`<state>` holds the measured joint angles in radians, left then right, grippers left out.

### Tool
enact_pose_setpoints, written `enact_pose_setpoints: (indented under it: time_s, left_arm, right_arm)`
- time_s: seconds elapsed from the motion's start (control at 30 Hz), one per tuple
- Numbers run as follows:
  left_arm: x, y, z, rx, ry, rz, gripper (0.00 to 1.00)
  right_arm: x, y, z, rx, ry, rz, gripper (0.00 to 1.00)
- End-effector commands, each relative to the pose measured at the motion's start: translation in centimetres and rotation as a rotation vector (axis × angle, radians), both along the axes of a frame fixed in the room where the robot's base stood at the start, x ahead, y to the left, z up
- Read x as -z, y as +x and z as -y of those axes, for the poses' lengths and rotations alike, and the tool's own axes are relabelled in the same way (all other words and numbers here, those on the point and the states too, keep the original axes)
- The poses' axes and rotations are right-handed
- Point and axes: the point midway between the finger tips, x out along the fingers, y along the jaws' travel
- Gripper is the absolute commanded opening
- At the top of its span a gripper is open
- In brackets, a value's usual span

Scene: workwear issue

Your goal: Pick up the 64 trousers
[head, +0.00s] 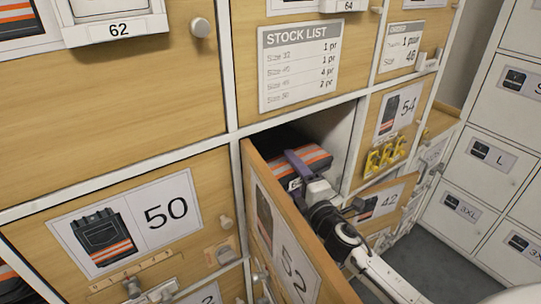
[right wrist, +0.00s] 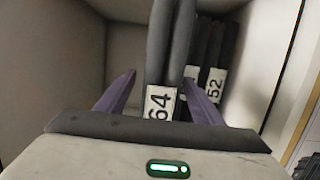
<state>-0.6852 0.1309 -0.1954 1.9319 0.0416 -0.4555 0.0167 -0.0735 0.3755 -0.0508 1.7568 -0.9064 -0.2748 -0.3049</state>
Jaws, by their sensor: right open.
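The 64 trousers (right wrist: 158,50) stand on edge as a dark folded slab in the right wrist view, with a white 64 tag (right wrist: 160,103) facing me. My right gripper (right wrist: 159,84) is open, with one purple finger on each side of the tagged slab. In the head view my right gripper (head: 301,172) reaches into an open compartment, beside dark folded trousers with orange stripes (head: 312,157). The arm hides part of that compartment. I cannot tell whether the fingers touch the cloth. My left gripper is not clearly visible.
More dark folded trousers stand to the right, one tagged 52 (right wrist: 215,84). The open door marked 52 (head: 283,240) stands left of my right arm. Compartment walls (right wrist: 55,75) close in both sides. A door marked 42 (head: 383,207) is right of the arm.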

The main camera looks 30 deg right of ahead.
Motion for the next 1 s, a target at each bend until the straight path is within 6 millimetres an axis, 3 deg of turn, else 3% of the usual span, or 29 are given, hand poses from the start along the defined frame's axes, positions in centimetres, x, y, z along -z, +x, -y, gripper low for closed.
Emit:
enact_pose_setpoints:
  time_s: [0.2,0.57,1.0]
  left_arm:
    - [-0.1,0.3,-0.1,0.0,0.0,0.005,0.31]
    - [0.0,0.1,0.0,0.001,0.001,0.002,0.31]
    - [-0.4,-0.1,0.2,0.004,-0.002,0.001,0.31]
  right_arm:
    - [0.0,0.1,0.0,0.0,0.001,0.0,0.61]
    - [0.0,0.0,0.0,0.0,0.001,-0.001,0.0]
    - [-1.1,-0.2,0.0,-0.001,0.0,0.007,0.0]
